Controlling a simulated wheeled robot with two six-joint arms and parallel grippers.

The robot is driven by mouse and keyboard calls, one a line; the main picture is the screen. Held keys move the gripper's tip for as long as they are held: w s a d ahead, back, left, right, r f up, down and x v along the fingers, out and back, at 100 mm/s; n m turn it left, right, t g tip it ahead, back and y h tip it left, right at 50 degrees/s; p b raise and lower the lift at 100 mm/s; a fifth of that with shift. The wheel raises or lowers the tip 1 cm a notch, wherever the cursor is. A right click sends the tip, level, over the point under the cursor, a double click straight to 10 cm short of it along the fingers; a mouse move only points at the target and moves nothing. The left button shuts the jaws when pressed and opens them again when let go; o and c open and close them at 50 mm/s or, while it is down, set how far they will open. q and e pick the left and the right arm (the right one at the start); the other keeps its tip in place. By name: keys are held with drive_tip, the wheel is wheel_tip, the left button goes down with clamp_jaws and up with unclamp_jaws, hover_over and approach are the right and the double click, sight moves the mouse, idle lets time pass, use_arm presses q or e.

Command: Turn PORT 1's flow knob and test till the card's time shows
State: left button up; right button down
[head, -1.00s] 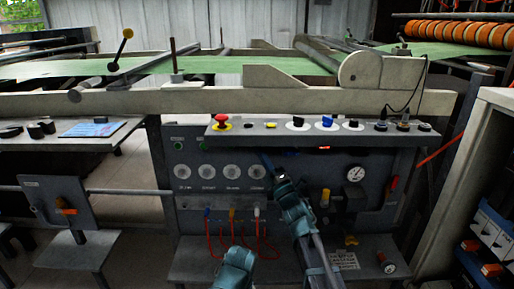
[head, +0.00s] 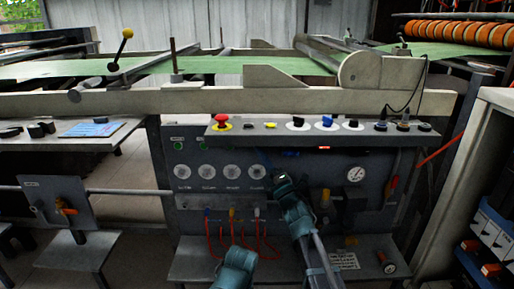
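The grey test panel (head: 220,150) stands ahead with a row of round white dials (head: 233,171) and small captions too blurred to read. I cannot tell which part is PORT 1's flow knob. Below the dials, red hoses (head: 222,242) hang from blue, orange and white connectors. A white printed card (head: 343,261) lies on the lower shelf; its text is not legible. My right gripper (head: 270,164) is raised at the panel, just right of the rightmost dial; its fingers are too small and dark to judge. My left arm (head: 237,265) shows at the bottom centre, its fingertips not discernible.
A sloping console (head: 390,129) above carries a red mushroom button (head: 222,121) and several knobs. A small red display (head: 324,148) glows beneath it. A pressure gauge (head: 355,174) and a yellow-handled part (head: 325,197) sit right of my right arm.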

drive_tip(key=shift+s, duration=0.85)
drive_tip(key=s, duration=0.5)
idle(0.3)
